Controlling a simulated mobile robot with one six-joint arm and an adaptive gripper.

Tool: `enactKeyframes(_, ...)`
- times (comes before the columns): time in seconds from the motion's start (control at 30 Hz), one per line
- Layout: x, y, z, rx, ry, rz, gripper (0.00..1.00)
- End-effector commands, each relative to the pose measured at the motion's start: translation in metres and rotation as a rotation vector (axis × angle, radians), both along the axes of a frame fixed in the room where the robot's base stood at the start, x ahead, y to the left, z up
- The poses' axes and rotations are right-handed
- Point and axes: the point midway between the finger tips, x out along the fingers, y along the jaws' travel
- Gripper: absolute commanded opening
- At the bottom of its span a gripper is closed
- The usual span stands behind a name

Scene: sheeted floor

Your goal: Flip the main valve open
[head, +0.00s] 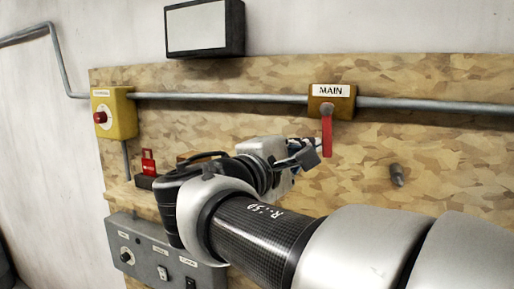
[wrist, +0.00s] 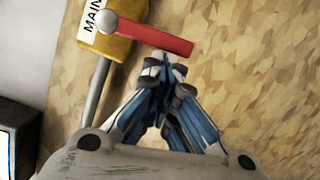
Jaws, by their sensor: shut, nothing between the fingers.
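The main valve has an orange-brown body (head: 332,101) with a white MAIN label, set on the horizontal pipe. Its red lever (head: 327,136) hangs straight down from the pivot, across the pipe's line. In the wrist view the red lever (wrist: 155,37) runs right from its round grey pivot, with the yellow-orange valve body (wrist: 122,22) behind. My gripper (head: 316,146) is shut and empty, just left of the lever's lower part in the head view. In the wrist view my gripper's fingertips (wrist: 166,64) meet close beside the lever's side; I cannot tell whether they touch it.
The grey pipe (head: 430,104) runs along the chipboard panel (head: 450,150). A yellow box with a red button (head: 100,117), a red padlock-like item (head: 148,162) and a grey switch box (head: 150,255) are at left. A grey peg (head: 397,175) sticks out at right. A dark-framed screen (head: 203,28) hangs above.

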Motion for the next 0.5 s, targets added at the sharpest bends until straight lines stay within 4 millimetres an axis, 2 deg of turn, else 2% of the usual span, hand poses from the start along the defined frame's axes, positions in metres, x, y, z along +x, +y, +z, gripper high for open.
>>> enactKeyframes(0.5, -0.016, -0.031, -0.008, -0.378, 0.19, -0.006, 0.0)
